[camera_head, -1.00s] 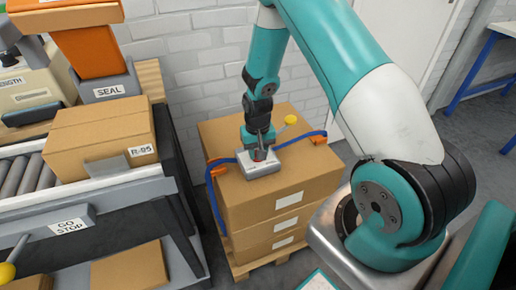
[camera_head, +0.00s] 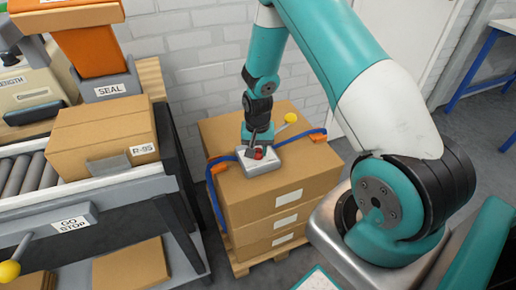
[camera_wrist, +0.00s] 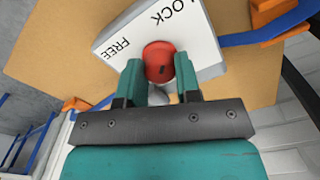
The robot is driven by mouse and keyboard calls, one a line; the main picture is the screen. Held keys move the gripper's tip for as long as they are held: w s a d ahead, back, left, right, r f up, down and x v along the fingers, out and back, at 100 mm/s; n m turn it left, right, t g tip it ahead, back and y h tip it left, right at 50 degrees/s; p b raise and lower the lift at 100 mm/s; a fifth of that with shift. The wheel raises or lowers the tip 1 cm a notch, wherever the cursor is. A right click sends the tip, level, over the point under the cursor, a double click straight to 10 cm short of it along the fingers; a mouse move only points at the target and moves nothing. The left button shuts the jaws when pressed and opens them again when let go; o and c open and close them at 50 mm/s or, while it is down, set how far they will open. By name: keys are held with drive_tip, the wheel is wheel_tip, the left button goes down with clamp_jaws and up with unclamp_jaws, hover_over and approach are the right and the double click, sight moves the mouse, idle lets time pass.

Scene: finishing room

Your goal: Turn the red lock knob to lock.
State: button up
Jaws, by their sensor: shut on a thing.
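The red lock knob (camera_head: 258,153) sits on a grey-white plate (camera_head: 262,168) on top of the box stack. In the wrist view the red knob (camera_wrist: 158,62) is between the fingers, on the plate (camera_wrist: 115,38) marked "FREE" and "LOCK". My gripper (camera_head: 254,152) points down over the plate and is shut on the knob; it also shows in the wrist view (camera_wrist: 158,75). The fingers hide the knob's sides, and I cannot tell which word it points to.
A blue strap (camera_head: 219,204) with orange clips (camera_head: 217,168) runs over the stacked cartons (camera_head: 280,190). A yellow-tipped lever (camera_head: 291,118) sticks up behind the plate. A roller conveyor with a carton (camera_head: 100,130) stands left. A white brick wall is behind.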

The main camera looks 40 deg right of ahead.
sight(258, 150)
drive_tip(key=o, duration=0.9)
drive_tip(key=shift+o, duration=0.2)
drive_tip(key=shift+r, duration=0.1)
wheel_tip(258, 150, up, 17)
drive_tip(key=p, duration=0.1)
drive_tip(key=shift+r, duration=0.15)
drive_tip(key=s+a+r+n+y+p, duration=0.1)
drive_tip(key=s+a+r+n+p, duration=0.25)
drive_tip(key=a+r, duration=0.4)
drive_tip(key=s+a+r+n+y+p, duration=0.1)
drive_tip(key=s+a+r+n+p, duration=0.3)
drive_tip(key=a+r, duration=0.4)
drive_tip(key=s+a+r+n+y+p, duration=0.1)
drive_tip(key=s+a+r+n, duration=0.2)
drive_tip(key=s, duration=0.4)
drive_tip(key=s+a+r+n+y, duration=0.1)
drive_tip(key=s+a+r+n, duration=0.2)
drive_tip(key=s+r, duration=0.3)
drive_tip(key=shift+s+a+r+n+p, duration=0.15)
drive_tip(key=shift+s+a+n+p, duration=0.25)
drive_tip(key=shift+s+n, duration=0.5)
